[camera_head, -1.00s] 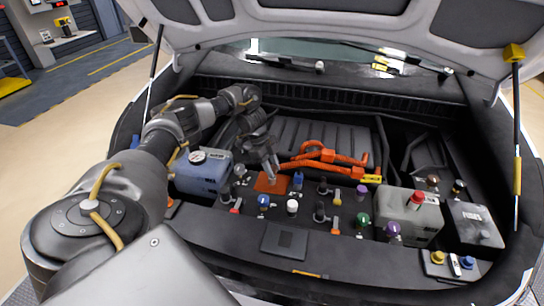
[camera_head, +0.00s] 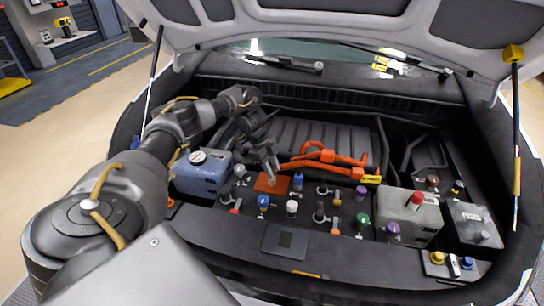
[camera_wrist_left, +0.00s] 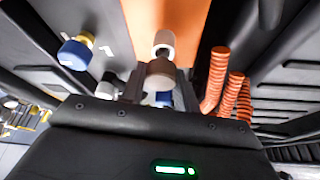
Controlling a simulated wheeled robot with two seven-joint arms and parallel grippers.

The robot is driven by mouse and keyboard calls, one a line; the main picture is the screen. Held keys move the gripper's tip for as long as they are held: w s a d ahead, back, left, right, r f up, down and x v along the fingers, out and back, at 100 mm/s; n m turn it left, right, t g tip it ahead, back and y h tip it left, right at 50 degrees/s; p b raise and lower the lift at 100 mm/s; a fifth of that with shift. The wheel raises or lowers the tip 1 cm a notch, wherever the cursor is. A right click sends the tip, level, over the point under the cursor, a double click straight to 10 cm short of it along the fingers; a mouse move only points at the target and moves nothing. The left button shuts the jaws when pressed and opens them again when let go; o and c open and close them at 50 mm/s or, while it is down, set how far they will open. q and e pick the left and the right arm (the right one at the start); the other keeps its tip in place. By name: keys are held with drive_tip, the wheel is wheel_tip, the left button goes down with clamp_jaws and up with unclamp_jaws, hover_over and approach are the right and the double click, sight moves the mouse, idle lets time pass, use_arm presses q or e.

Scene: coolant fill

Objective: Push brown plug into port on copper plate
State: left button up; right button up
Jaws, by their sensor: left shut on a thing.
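The copper plate (camera_head: 265,184) lies in the engine bay, left of centre, and fills the top middle of the wrist view (camera_wrist_left: 190,15). A pale round port (camera_wrist_left: 164,41) stands on it. My left gripper (camera_head: 271,167) is just above and behind the plate. In the wrist view my left gripper (camera_wrist_left: 158,88) is shut on the brown plug (camera_wrist_left: 160,73). The plug overlaps the port's near side in that view, and I cannot tell whether they touch. The fingers hide the plug in the head view. My right gripper is not in view.
Orange hoses (camera_head: 325,158) run close to the right of the plate. A blue tank (camera_head: 202,174) stands to the left. Several coloured caps, such as a blue one (camera_head: 263,201), stand in front. The raised hood (camera_head: 330,30) hangs above.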

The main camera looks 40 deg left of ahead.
use_arm(q)
drive_tip(key=shift+f+b, duration=0.65)
drive_tip(key=shift+f, duration=0.45)
drive_tip(key=o, duration=1)
drive_tip(key=shift+b+v, duration=0.35)
drive_tip(key=shift+v, duration=0.85)
drive_tip(key=p+v, duration=0.1)
drive_tip(key=v, duration=0.7)
drive_tip(key=shift+a+r, duration=0.15)
